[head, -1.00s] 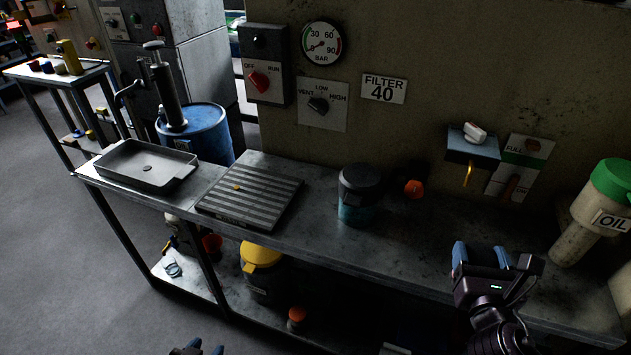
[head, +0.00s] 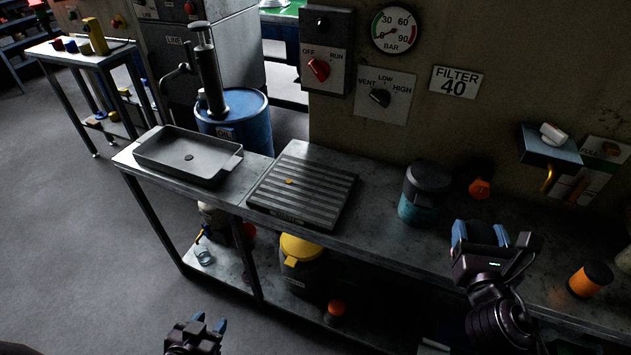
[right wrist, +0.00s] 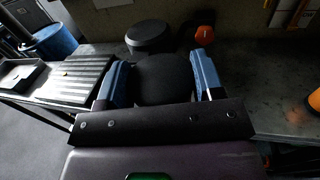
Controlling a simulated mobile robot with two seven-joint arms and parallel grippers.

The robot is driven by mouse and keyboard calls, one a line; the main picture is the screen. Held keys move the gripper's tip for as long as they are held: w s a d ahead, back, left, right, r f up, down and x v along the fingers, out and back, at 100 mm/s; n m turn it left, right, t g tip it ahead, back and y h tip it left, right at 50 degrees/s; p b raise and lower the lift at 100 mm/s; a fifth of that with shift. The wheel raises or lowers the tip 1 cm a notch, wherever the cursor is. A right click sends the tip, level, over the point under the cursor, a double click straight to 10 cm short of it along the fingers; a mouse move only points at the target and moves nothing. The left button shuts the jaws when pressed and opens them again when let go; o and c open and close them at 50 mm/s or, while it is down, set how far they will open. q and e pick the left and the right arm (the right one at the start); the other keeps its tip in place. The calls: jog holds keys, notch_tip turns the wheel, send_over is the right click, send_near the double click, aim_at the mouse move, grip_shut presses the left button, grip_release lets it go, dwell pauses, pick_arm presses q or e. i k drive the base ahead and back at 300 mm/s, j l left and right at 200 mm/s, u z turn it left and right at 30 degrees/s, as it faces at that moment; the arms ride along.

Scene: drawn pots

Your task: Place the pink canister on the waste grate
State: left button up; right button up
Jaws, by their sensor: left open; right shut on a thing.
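My right gripper (head: 482,236) is shut on a black-lidded canister, over the bench's front part. Its round dark lid (right wrist: 164,80) shows between the blue fingers in the right wrist view. Its body is hidden, so I cannot see its colour; no pink shows elsewhere. The ribbed grey waste grate (head: 322,201) lies on the bench, left of this gripper and apart from it. A small yellow-orange bit rests on its ribs. The grate also shows at left in the right wrist view (right wrist: 72,84). My left gripper (head: 208,325) is open and empty, low in front of the bench.
A teal canister with a black lid (head: 418,207) stands between grate and right gripper, further back. An orange knob (head: 480,188) is behind it. A grey tray (head: 180,152) lies left of the grate. An orange-and-black cylinder (head: 585,284) is at right. A yellow-lidded container (head: 301,248) stands below.

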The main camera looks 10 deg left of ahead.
aim_at(309, 180)
jog(key=i+j, duration=0.1)
jog(key=j, duration=0.35)
jog(key=j+u, duration=0.1)
jog(key=j, duration=0.35)
jog(key=i+j, duration=0.2)
jog(key=j, duration=0.2)
